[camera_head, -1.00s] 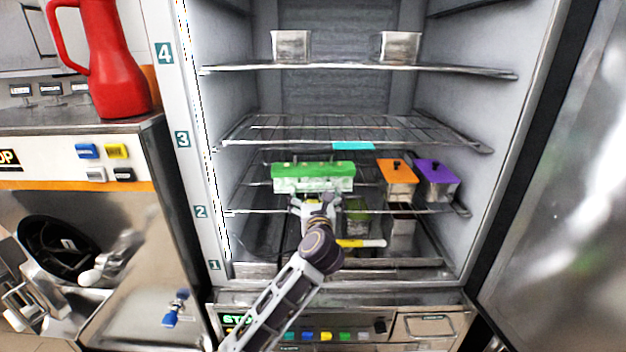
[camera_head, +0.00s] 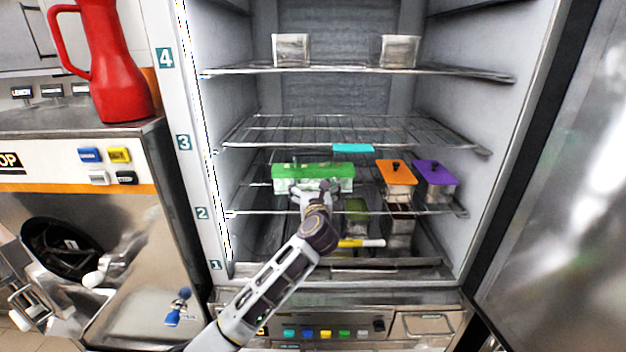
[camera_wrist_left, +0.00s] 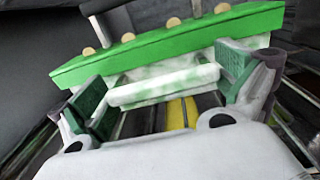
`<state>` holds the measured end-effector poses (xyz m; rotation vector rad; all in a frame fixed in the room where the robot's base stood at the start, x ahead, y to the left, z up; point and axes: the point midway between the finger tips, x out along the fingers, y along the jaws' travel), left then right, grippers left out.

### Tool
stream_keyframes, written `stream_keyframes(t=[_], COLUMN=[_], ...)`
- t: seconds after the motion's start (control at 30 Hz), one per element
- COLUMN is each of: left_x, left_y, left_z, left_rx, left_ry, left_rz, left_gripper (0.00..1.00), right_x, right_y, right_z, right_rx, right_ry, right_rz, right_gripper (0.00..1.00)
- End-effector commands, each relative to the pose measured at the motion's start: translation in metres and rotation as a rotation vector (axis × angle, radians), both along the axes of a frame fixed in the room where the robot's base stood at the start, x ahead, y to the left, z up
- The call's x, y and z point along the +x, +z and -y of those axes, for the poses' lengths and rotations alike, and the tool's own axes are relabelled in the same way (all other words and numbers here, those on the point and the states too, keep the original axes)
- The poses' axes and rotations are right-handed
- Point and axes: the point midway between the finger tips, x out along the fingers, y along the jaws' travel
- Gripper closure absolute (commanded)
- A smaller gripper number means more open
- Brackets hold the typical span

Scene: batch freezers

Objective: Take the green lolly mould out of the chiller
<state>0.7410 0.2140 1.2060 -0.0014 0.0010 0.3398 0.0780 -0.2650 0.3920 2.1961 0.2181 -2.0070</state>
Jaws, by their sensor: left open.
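The green lolly mould (camera_head: 313,173) stands on the shelf marked 2 in the open chiller, at its left side. It has a green top and a frosted pale front. My left gripper (camera_head: 310,188) is right in front of it. In the left wrist view the mould (camera_wrist_left: 170,42) has several round stick ends on top and a pale handle-like bar (camera_wrist_left: 163,86) on its front. The open jaws of my left gripper (camera_wrist_left: 165,92) are on either side of this bar. I cannot tell whether the pads touch it. My right gripper is not in view.
An orange-lidded tub (camera_head: 397,172) and a purple-lidded tub (camera_head: 436,172) stand to the right on the same shelf. The chiller door (camera_head: 560,200) stands open at the right.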

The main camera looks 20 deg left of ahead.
Motion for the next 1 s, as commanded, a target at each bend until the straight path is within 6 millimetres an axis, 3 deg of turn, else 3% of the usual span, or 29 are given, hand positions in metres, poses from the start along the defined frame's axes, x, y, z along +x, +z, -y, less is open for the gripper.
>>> stream_keyframes(t=[0.43, 0.8, 1.0], left_x=[0.0001, 0.0001, 0.0001], left_y=[-0.0007, -0.0008, 0.0018], left_z=[0.0, -0.0001, -0.0001], left_rx=[0.001, 0.001, 0.001], left_ry=[0.0, 0.0, 0.0], left_rz=[0.0, -0.001, 0.004], left_gripper=[0.0, 0.48, 0.49], right_x=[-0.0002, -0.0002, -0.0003], right_y=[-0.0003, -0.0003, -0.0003], right_z=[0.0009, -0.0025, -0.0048], right_rx=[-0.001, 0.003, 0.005], right_ry=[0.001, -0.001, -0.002], right_rz=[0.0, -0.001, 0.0], right_gripper=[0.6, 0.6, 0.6])
